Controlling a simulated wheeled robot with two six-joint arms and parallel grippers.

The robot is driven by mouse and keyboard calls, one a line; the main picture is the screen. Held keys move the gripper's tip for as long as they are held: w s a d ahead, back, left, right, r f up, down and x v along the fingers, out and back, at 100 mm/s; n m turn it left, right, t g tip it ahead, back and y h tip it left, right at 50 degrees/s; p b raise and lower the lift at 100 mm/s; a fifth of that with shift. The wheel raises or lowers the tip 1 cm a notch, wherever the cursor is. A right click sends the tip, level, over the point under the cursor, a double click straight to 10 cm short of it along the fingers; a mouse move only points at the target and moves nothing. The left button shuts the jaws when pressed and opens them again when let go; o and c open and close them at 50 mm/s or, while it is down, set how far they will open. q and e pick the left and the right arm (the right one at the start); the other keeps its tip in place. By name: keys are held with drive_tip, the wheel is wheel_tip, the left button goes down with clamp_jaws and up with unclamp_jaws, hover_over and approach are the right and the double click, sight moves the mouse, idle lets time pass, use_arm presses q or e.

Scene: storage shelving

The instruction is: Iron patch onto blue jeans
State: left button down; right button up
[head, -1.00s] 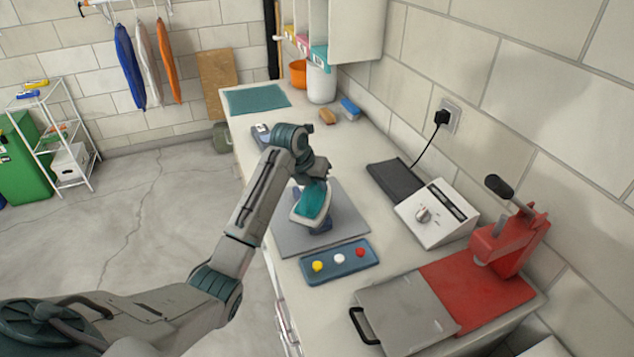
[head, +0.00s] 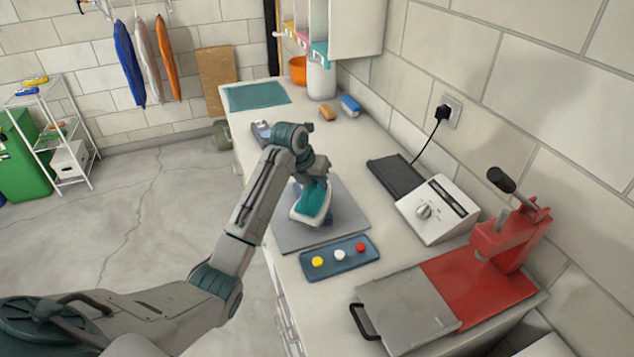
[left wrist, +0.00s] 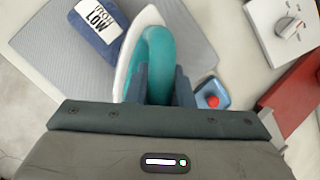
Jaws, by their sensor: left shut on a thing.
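My left gripper (head: 313,178) is shut on the teal handle of an iron (head: 315,203) with a white rim. The left wrist view shows the iron (left wrist: 158,50) between my two dark fingers (left wrist: 160,82). The iron is over a grey mat (head: 345,213) on the counter. A folded blue cloth, seemingly the jeans (left wrist: 85,43), lies on the mat beside and partly behind the iron. Whether the iron touches the cloth is unclear. My right gripper is out of view.
A blue tray (head: 350,262) with yellow, white and red buttons stands in front of the mat. A white control box (head: 437,212), a dark plate (head: 395,180) and a red press (head: 490,280) stand to the right. The far counter middle is mostly clear, before a teal mat (head: 257,96).

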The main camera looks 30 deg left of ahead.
use_arm(q)
drive_tip(key=shift+f+b, duration=0.3)
drive_tip(key=shift+f, duration=0.1)
idle(0.8)
drive_tip(key=shift+f, duration=0.1)
idle(1.2)
drive_tip(key=shift+s, duration=0.1)
idle(0.6)
idle(1.0)
idle(1.0)
drive_tip(key=shift+r, duration=0.2)
